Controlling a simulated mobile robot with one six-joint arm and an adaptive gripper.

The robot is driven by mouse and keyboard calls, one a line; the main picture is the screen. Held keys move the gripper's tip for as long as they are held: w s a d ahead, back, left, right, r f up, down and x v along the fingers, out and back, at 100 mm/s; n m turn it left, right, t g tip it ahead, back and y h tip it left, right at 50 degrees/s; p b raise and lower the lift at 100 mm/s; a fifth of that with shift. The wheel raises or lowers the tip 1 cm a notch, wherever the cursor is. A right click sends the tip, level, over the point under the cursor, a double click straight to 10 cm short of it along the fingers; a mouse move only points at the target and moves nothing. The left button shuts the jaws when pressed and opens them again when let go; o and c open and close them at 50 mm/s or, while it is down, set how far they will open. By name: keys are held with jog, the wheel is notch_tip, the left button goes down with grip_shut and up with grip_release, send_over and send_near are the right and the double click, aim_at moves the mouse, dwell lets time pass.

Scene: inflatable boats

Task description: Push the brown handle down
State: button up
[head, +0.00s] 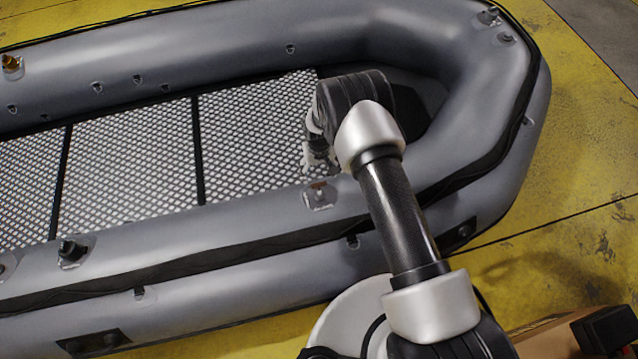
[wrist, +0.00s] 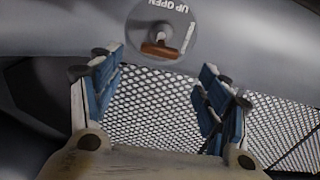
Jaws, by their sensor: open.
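The brown handle (wrist: 160,50) shows in the wrist view on a round grey plate on the boat's tube. Upside-down white lettering beside it reads "UP OPEN". In the head view a small brown handle (head: 319,186) sits on the near tube, just below my gripper (head: 315,155), which is partly hidden by my arm. In the wrist view my gripper (wrist: 160,76) is open, with blue-padded fingers to the left and right. The handle lies beyond the gap between the fingertips and looks apart from both. Nothing is between the fingers.
The grey inflatable boat (head: 230,222) has raised tubes around a perforated floor (head: 130,165). Black valves (head: 72,249) stick up from the near tube. Another orange-brown fitting (head: 11,63) is on the far tube. A cardboard box (head: 540,338) stands at lower right on the yellow floor (head: 560,240).

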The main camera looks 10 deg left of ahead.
aim_at(319, 184)
notch_tip(319, 184, down, 8)
jog(key=shift+r+b, duration=0.2)
jog(key=shift+b, duration=0.85)
jog(key=shift+c, duration=0.2)
